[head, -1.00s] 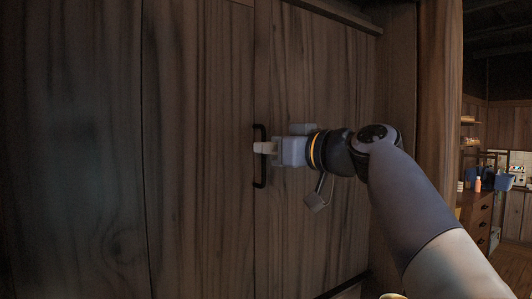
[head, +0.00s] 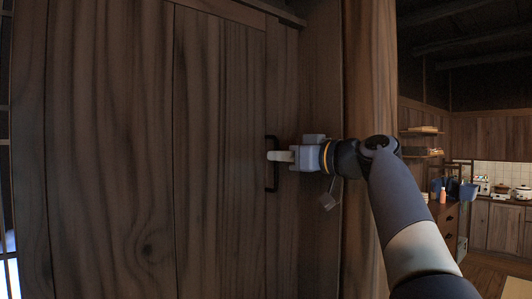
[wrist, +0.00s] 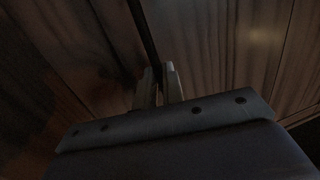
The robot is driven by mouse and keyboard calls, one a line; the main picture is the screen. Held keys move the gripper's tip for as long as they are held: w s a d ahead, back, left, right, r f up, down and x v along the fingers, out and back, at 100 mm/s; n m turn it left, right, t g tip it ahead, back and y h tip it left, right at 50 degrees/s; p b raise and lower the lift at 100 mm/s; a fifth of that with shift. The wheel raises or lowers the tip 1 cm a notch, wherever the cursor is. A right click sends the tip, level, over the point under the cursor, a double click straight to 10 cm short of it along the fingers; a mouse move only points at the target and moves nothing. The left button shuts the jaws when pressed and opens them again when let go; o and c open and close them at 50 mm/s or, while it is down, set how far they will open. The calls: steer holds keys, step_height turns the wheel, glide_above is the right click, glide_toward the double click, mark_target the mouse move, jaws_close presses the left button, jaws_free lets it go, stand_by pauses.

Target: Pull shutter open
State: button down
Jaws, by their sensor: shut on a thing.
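The shutter (head: 120,150) is a dark brown wooden panel of upright boards filling the left and middle of the head view. Its black vertical bar handle (head: 272,184) is near its right side, and shows as a dark bar in the wrist view (wrist: 143,30). My gripper (head: 271,156) reaches in from the right at about the handle's mid-height and is shut on it. In the wrist view, my two pale fingers (wrist: 159,86) sit close together at the handle, and the exact contact is dark and partly hidden.
A thick wooden post (head: 370,85) stands right of the shutter, close to my wrist. Bluish-white light (head: 12,275) shows at the far left edge. Beyond the post are a drawer chest (head: 446,225), shelves (head: 420,131) and a kitchen counter (head: 503,230).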

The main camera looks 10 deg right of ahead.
steer(key=shift+w+d+p, duration=0.2)
steer(key=shift+w+d, duration=0.35)
steer(key=shift+d, duration=0.3)
steer(key=shift+w+d+p, duration=0.2)
steer(key=shift+w+d, duration=0.35)
steer(key=shift+d, duration=0.25)
steer(key=c, duration=1.5)
jaws_free()
steer(key=b+v, duration=0.3)
steer(key=v, duration=0.7)
steer(key=shift+s+d, duration=0.25)
steer(key=shift+d, duration=0.05)
